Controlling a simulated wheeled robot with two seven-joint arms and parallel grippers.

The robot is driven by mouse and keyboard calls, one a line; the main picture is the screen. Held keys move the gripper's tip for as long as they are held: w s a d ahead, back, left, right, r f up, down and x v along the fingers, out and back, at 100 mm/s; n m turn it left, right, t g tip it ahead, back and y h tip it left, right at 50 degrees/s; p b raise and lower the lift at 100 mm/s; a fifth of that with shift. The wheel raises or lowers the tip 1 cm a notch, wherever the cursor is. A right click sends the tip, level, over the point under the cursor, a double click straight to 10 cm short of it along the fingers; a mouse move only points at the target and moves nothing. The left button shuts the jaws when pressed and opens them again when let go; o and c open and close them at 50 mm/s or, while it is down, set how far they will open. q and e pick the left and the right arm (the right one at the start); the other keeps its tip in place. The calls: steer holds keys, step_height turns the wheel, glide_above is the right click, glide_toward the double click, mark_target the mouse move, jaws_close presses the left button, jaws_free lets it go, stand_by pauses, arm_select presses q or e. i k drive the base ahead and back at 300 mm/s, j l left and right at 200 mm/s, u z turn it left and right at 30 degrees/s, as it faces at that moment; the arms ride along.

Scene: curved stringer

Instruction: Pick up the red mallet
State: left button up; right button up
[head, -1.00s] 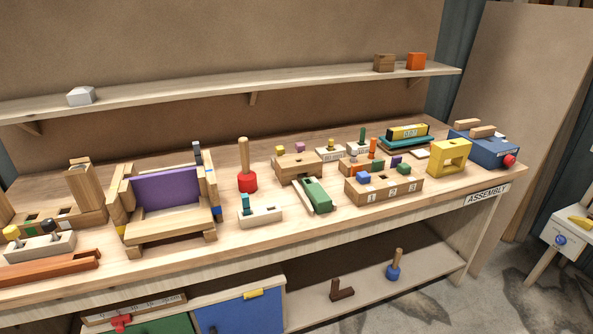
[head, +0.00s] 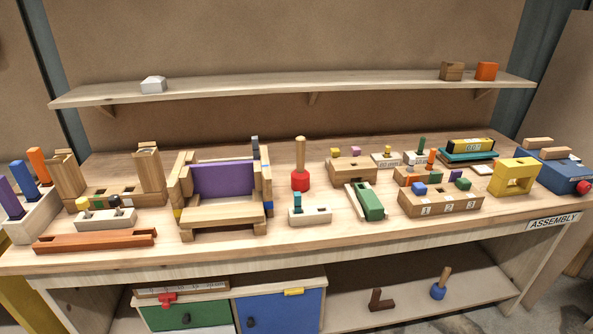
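The red mallet (head: 300,178) stands on the workbench near its middle, red head down on the top and wooden handle pointing up. It is just right of the wooden frame with the purple panel (head: 222,179) and behind a small pale block with a teal peg (head: 309,215). Nothing touches its handle. Neither of my grippers is in view.
A wooden block (head: 352,170) and a green piece in a wooden holder (head: 370,202) are right of the mallet. A shelf (head: 300,89) runs along the back wall above. A similar blue-headed tool (head: 439,290) stands on the lower shelf. Bench front edge is clear.

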mark_target(299, 177)
steer(key=i+j, duration=0.2)
steer(key=j, duration=0.2)
steer(key=i+j+u, duration=0.1)
steer(key=j, duration=0.3)
steer(key=i+j, duration=0.55)
steer(key=j, duration=0.25)
steer(key=k+u, duration=0.05)
